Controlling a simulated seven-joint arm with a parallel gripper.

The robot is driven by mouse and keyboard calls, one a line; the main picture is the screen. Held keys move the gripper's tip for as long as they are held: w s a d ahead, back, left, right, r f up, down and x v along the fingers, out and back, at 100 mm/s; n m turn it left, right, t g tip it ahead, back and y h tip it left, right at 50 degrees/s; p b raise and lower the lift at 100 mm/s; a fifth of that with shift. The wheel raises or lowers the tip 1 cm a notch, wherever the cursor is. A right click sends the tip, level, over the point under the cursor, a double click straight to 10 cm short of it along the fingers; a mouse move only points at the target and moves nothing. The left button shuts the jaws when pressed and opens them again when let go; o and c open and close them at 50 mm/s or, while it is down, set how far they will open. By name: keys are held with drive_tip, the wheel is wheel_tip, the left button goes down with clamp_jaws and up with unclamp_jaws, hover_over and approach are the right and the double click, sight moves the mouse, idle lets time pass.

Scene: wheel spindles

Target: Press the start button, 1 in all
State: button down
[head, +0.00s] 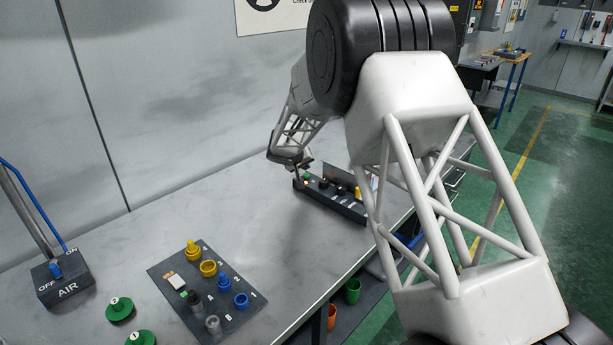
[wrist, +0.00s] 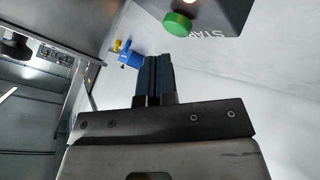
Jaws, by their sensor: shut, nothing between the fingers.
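The start button is a green round button (wrist: 177,25) on a dark grey box, with lettering beginning "STAR" beside it in the wrist view. In the head view the green button (head: 306,176) is small, at the left end of the dark control box (head: 350,211) on the table. My gripper (wrist: 155,62) is shut and empty, its fingertips below and left of the button in the wrist view and apart from it there. In the head view my gripper (head: 297,174) is beside the box's left end; whether it touches the box is too small to tell.
A dark plate (head: 230,320) with yellow, blue and grey parts lies at the table's front. Two green round parts (head: 120,309) and an AIR switch box (head: 62,281) are at left. The grey table (head: 130,255) is clear between these and the control box.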

sight(306, 175)
drive_tip(key=shift+r, duration=2.3)
drive_tip(key=shift+s+d+r, duration=0.15)
drive_tip(key=shift+s+r, duration=0.05)
drive_tip(key=s+d+r+m+g, duration=0.1)
drive_tip(key=s+d+r, duration=0.35)
drive_tip(key=s, duration=0.55)
drive_tip(key=s+d+r+g+y, duration=0.1)
drive_tip(key=s+d+r, duration=0.4)
drive_tip(key=s, duration=0.5)
drive_tip(key=s+d+r+m+g, duration=0.1)
drive_tip(key=s+d+r, duration=0.4)
drive_tip(key=s, duration=0.5)
drive_tip(key=s+f+g+y, duration=0.1)
drive_tip(key=s+g+y, duration=0.1)
drive_tip(key=s, duration=3.3)
drive_tip(key=shift+d+f+m+y, duration=0.3)
drive_tip(key=shift+d+f+y, duration=0.1)
drive_tip(key=shift+y, duration=0.5)
